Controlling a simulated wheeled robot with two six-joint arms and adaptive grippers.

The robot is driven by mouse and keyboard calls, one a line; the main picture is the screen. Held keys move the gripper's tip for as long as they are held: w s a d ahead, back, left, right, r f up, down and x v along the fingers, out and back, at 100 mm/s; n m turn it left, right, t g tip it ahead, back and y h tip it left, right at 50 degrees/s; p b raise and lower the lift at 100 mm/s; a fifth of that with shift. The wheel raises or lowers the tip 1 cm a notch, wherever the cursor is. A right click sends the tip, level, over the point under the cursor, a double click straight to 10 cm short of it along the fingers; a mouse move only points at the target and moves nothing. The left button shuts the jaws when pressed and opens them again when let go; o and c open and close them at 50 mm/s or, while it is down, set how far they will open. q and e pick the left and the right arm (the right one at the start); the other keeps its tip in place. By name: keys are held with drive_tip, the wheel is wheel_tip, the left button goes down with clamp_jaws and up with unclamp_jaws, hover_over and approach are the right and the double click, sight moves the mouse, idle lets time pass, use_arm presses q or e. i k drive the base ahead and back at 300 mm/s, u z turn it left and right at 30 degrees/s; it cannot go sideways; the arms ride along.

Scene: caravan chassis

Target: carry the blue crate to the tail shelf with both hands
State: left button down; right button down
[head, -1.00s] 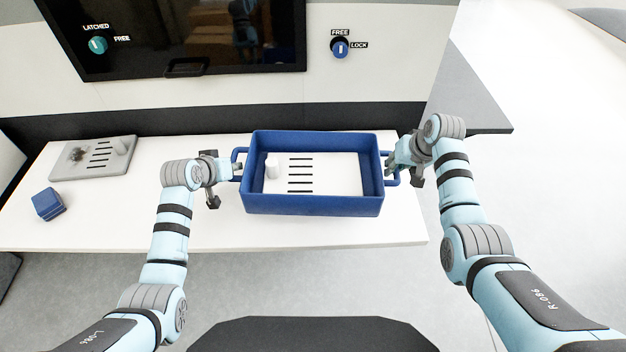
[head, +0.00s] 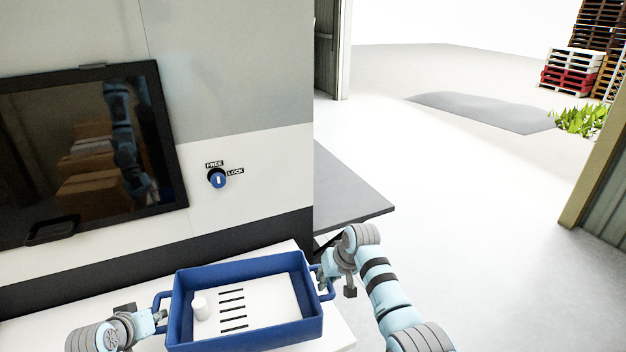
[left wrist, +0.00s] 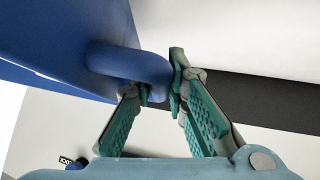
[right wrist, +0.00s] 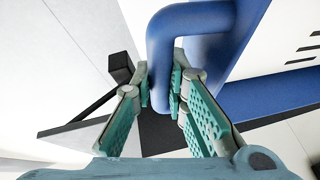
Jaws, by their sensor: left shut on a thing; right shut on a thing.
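The blue crate (head: 240,270) is at the bottom of the head view, over the white bench. It looks about level and holds a white slotted panel (head: 262,306) with a white peg (head: 201,309). My left gripper (head: 157,315) is shut on its left handle, which shows in the left wrist view (left wrist: 128,62). My right gripper (head: 326,278) is shut on its right handle, which shows in the right wrist view (right wrist: 160,55). A grey shelf (head: 350,195), seemingly the tail shelf, sticks out beyond the wall's corner; its visible top is bare. I cannot tell whether the crate touches the bench.
The white bench (head: 338,335) ends just right of the crate. A wall with a dark window (head: 85,150) and a blue FREE/LOCK knob (head: 217,179) stands behind. Open floor lies to the right, with stacked pallets (head: 572,75) and a plant (head: 585,119) far off.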

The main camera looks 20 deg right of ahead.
sight(316, 171)
drive_tip(key=z, duration=1.55)
drive_tip(key=i, duration=4.75)
drive_tip(key=u, duration=3.55)
drive_tip(key=i, duration=0.45)
drive_tip(key=z, duration=0.15)
